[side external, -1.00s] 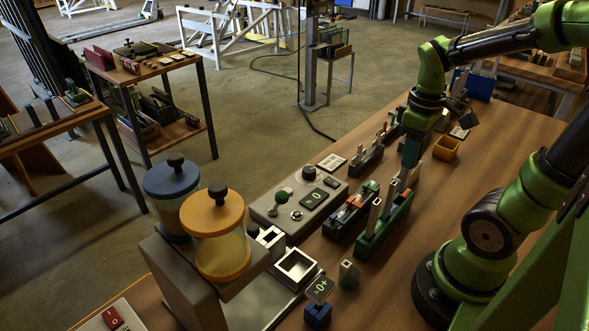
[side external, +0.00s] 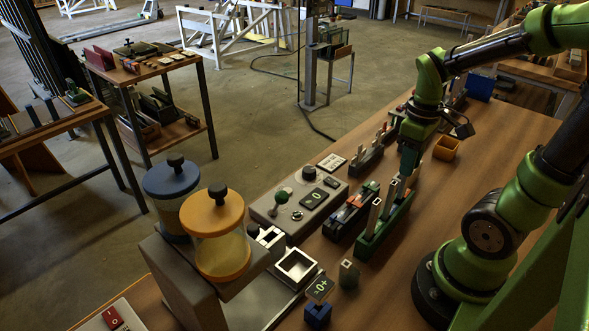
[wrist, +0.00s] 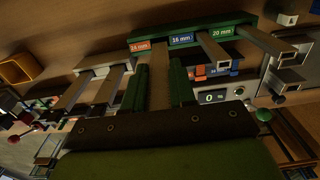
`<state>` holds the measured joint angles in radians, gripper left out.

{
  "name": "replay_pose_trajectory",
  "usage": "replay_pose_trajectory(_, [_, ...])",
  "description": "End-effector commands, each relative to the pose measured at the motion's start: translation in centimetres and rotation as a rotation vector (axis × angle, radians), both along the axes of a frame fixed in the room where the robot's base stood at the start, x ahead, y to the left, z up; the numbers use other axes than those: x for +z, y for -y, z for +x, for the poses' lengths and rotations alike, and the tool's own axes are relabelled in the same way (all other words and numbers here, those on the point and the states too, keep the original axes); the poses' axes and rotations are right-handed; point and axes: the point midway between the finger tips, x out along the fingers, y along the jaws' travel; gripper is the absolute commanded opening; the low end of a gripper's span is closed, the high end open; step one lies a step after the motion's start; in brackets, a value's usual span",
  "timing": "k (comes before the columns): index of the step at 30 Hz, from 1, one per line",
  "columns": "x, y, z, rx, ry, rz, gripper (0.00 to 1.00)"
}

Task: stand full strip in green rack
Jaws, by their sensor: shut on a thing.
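My gripper (side external: 408,166) points down over the far end of the green rack (side external: 384,238) in the side view. In the wrist view my gripper's green fingers (wrist: 160,88) are shut on a grey-brown strip (wrist: 160,70). The held strip's far end meets the green rack (wrist: 203,25) near its orange and blue 16 mm labels. In the side view the fingers and rack hide its lower end, so I cannot tell whether it is seated. Other pale strips (side external: 372,216) stand upright in the nearer slots; one hollow strip (wrist: 214,52) shows beside the held one.
A dark rack with red and blue parts (side external: 350,212) stands left of the green rack. A grey control box (side external: 298,202) with a dial and display is further left. The table right of the green rack is clear.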

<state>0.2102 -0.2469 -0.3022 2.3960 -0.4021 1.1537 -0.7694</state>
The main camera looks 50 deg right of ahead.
Motion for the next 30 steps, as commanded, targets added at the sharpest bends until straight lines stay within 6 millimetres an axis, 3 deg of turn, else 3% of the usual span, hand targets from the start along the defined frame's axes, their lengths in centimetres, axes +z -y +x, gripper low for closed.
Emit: replay_pose_trajectory(30, [-0.72, -0.01, -0.01, 0.0, -0.001, 0.001, 0.0])
